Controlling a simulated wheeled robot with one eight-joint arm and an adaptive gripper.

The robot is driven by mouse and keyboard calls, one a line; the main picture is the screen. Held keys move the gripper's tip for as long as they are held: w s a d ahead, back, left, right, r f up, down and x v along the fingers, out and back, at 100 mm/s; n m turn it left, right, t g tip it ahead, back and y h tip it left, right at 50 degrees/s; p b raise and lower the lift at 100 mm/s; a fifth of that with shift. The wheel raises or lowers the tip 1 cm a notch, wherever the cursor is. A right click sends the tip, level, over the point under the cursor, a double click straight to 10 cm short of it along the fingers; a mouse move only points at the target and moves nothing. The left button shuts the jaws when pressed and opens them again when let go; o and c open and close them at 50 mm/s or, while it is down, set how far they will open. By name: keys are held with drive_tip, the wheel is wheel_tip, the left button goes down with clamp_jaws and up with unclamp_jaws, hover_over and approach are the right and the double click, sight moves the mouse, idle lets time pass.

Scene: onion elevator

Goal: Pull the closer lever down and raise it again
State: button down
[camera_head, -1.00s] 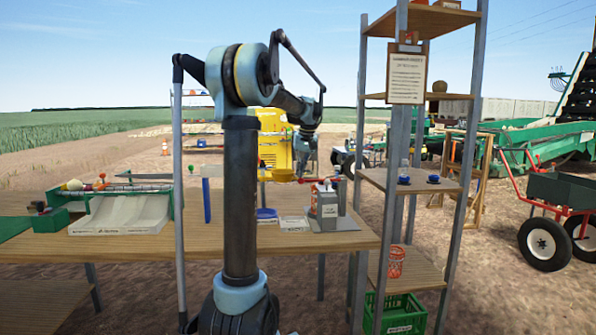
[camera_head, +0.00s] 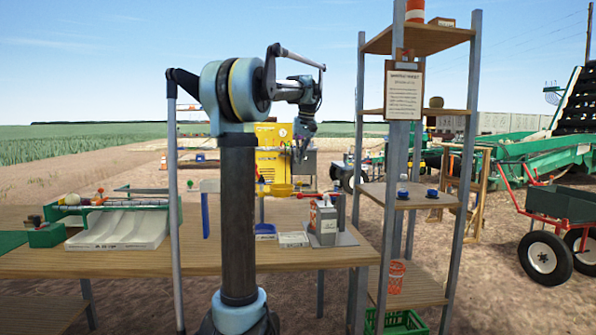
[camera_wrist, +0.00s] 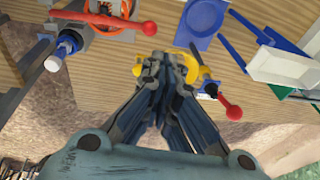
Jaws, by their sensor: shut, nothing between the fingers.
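A grey device (camera_head: 326,222) stands on the right part of the table, with a red-handled lever (camera_head: 308,195). In the wrist view this red lever (camera_wrist: 112,22) ends in a ball pointing right. Which lever is the closer one I cannot tell for certain.
The wooden table (camera_head: 190,262) also holds a white ramp unit (camera_head: 120,230) at left and a blue dish (camera_head: 265,230). A tall shelf (camera_head: 425,197) with a clipboard (camera_head: 404,90) stands close on the right. A red cart (camera_head: 550,205) is farther right.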

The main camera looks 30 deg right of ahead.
drive_tip(key=shift+v, duration=0.8)
drive_tip(key=c, duration=2.4)
unclamp_jaws()
drive_tip(key=shift+w+a, duration=0.1)
drive_tip(key=shift+a, duration=0.05)
drive_tip(key=c, duration=1.9)
unclamp_jaws()
drive_tip(key=shift+f, duration=0.1)
drive_tip(key=o, duration=0.6)
drive_tip(key=a+f, duration=0.1)
drive_tip(key=f, duration=0.1)
drive_tip(key=a+f+n+g+h, duration=0.1)
drive_tip(key=f, duration=0.1)
drive_tip(key=w+a+f+n+g+h, duration=0.1)
drive_tip(key=f, duration=0.2)
drive_tip(key=shift+f, duration=0.1)
drive_tip(key=shift+c, duration=0.2)
drive_tip(key=n+h, duration=0.9)
drive_tip(key=h, duration=0.5)
approach(300, 196)
drive_tip(key=x, duration=0.7)
drive_tip(key=w+x, duration=0.1)
drive_tip(key=x, duration=0.2)
drive_tip(key=shift+w+d+f, duration=0.15)
drive_tip(key=shift+d+f, duration=0.15)
